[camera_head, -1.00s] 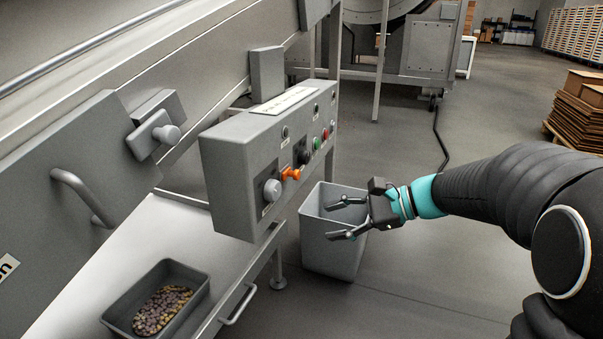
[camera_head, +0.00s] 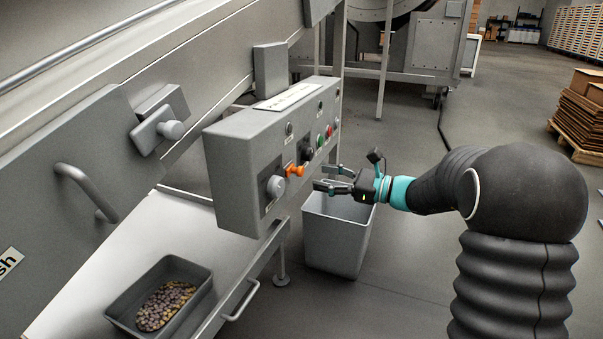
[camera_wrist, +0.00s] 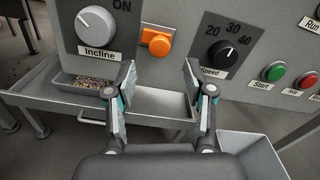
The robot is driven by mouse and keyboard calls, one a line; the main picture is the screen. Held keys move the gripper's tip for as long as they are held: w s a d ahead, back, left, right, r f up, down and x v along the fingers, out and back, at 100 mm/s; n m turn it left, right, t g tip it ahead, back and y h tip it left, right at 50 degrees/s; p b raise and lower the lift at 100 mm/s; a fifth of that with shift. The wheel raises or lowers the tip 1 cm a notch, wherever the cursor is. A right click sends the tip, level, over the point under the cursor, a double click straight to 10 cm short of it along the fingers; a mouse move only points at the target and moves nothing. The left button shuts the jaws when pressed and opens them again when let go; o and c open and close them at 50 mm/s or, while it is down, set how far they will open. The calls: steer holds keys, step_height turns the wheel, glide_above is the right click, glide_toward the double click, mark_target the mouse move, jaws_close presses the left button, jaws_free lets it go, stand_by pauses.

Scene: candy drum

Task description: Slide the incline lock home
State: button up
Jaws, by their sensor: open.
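The orange piece (camera_head: 295,170), which looks like the incline lock, sticks out of the grey control panel (camera_head: 230,175) beside the grey Incline knob (camera_head: 275,187). In the wrist view the orange lock (camera_wrist: 156,42) sits between the Incline knob (camera_wrist: 97,27) and the Speed dial (camera_wrist: 230,53). My gripper (camera_head: 326,178) is open and empty, to the right of the lock in the head view and apart from the panel. In the wrist view my gripper (camera_wrist: 158,78) has its fingers spread, with the lock beyond the gap between them.
Green start (camera_head: 320,140) and red stop (camera_head: 329,131) buttons sit farther along the panel. A grey bin (camera_head: 338,240) stands on the floor below my gripper. A tray of candies (camera_head: 198,308) rests on the shelf at lower left. Open floor lies to the right.

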mark_target(303, 173)
steer(key=x, duration=0.6)
steer(key=shift+a, duration=0.25)
jaws_close()
